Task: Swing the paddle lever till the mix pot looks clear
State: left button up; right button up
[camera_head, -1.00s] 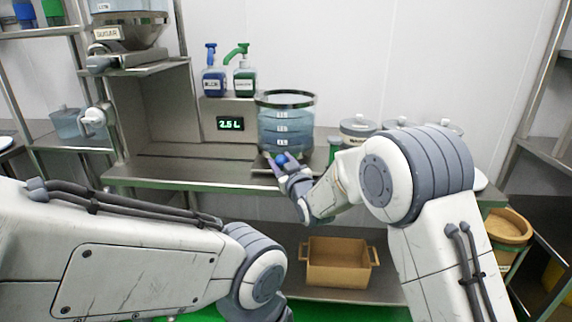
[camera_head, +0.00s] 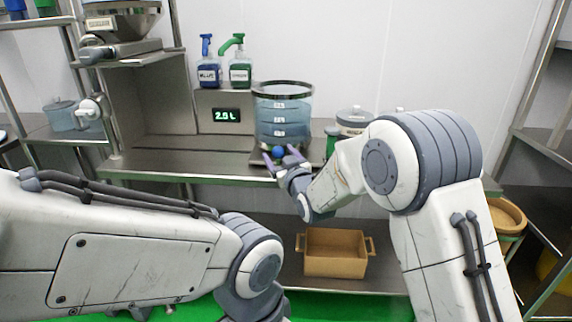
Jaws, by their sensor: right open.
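The mix pot (camera_head: 283,112) is a clear, dark-rimmed vessel with white level marks, standing on the steel counter. Its contents look pale blue. A blue round knob (camera_head: 279,151) shows low in front of it; I take it for the paddle lever's end, and the rest of the lever is hidden. My right gripper (camera_head: 281,157) is open, with its fingers at either side of the knob. I cannot tell whether they touch it. My left arm crosses the lower left, and its gripper is out of view.
A display (camera_head: 227,114) reads 2.5 L beside the pot. A blue pump bottle (camera_head: 208,74) and a green pump bottle (camera_head: 240,72) stand above it. Lidded tubs (camera_head: 354,122) are right of the pot. A tan crate (camera_head: 335,262) sits on the lower shelf. The counter's left part (camera_head: 160,163) is clear.

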jog(key=v, duration=0.8)
jog(key=shift+s, duration=0.35)
jog(key=shift+d, duration=0.1)
jog(key=s+f+g+h, duration=0.1)
jog(key=s+f+g, duration=0.3)
jog(key=s, duration=0.3)
jog(key=s+f+g+h, duration=0.2)
jog(key=s+f+g, duration=0.15)
jog(key=s, duration=0.45)
jog(key=s+d+f+g+h, duration=0.15)
jog(key=s+d+g, duration=0.25)
jog(key=s, duration=0.7)
jog(key=s+d+f+g+h, duration=0.15)
jog(key=s+d+g, duration=0.35)
jog(key=s, duration=0.5)
notch_tip(320, 180, up, 20)
jog(key=s+p, duration=0.1)
jog(key=p, duration=1.8)
jog(key=shift+d+h, duration=0.2)
jog(key=shift+h, duration=0.2)
jog(key=shift+s+f, duration=0.1)
jog(key=shift+f, duration=0.05)
